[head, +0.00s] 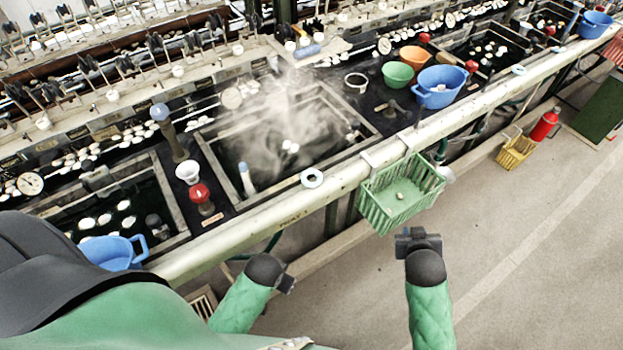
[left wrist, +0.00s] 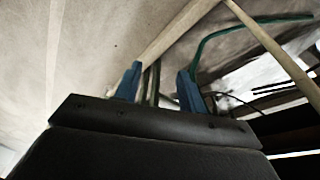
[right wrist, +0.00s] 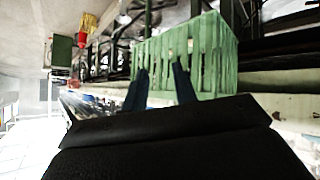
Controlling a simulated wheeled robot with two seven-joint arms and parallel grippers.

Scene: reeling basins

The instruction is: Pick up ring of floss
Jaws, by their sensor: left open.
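A pale blue-white ring (head: 311,178), which looks like the ring of floss, lies on the pale front rail near the steaming basin. A similar ring (head: 518,70) lies farther along the rail to the right. My left gripper (head: 289,285) is below and in front of the rail, apart from the nearer ring; its blue fingers stand apart and empty in the left wrist view (left wrist: 160,88). My right gripper (head: 418,234) is just below the green basket, its fingers apart and empty in the right wrist view (right wrist: 160,88). Neither wrist view shows a ring.
The green basket (head: 373,207) hangs on the rail's front and also shows in the right wrist view (right wrist: 215,50). The rail (head: 250,218) edges the basins. A red-topped knob (head: 200,194) and white cup (head: 188,172) stand behind it.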

